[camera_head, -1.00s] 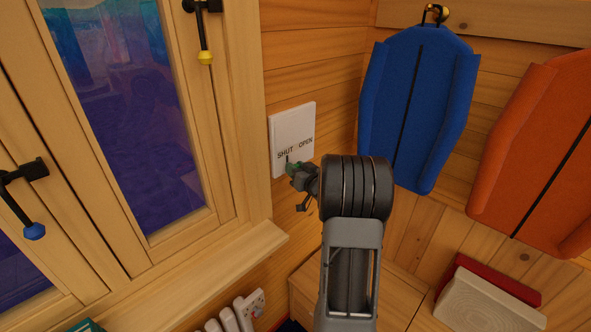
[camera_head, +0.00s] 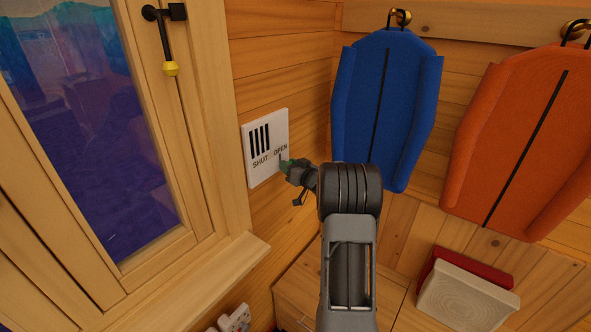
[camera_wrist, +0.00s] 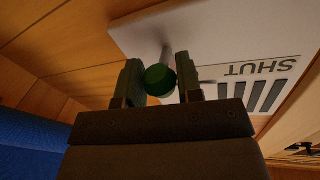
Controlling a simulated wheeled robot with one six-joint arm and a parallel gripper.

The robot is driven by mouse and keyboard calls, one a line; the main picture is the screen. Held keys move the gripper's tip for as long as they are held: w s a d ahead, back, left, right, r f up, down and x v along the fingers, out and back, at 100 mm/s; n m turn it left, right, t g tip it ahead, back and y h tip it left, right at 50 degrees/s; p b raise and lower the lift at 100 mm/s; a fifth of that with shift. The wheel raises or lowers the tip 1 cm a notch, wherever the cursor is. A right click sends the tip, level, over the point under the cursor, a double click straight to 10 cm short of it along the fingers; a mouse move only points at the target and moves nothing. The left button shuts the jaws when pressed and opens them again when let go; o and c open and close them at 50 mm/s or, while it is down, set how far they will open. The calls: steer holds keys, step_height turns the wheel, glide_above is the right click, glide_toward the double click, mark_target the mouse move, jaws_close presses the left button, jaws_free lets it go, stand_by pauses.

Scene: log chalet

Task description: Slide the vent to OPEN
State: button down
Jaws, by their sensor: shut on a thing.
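The vent (camera_head: 265,172) is a white plate on the log wall, marked SHUT at its left and OPEN at its right. Dark slots show above the word SHUT. In the wrist view the vent (camera_wrist: 215,45) appears upside down, with the slots and SHUT at the right. A round green knob (camera_wrist: 160,80) on a pale stem sits between my fingers. My gripper (camera_wrist: 160,84) is shut on this knob. In the head view my gripper (camera_head: 287,168) is at the plate's right edge, just below OPEN, and hides most of the knob.
A window (camera_head: 100,120) with a yellow-tipped black handle (camera_head: 168,45) is left of the vent. A blue vest (camera_head: 388,105) and an orange vest (camera_head: 520,140) hang at the right. A wooden chest (camera_head: 310,285) stands below.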

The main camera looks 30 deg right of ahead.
steer(key=shift+a, duration=0.1)
steer(key=c, duration=0.8)
jaws_free()
steer(key=shift+s, duration=0.55)
steer(key=s+b, duration=0.1)
steer(key=s, duration=0.3)
steer(key=s+d+b, duration=0.1)
steer(key=s, duration=0.3)
steer(key=s+d+b, duration=0.1)
steer(key=s, duration=0.3)
steer(key=shift+s, duration=0.35)
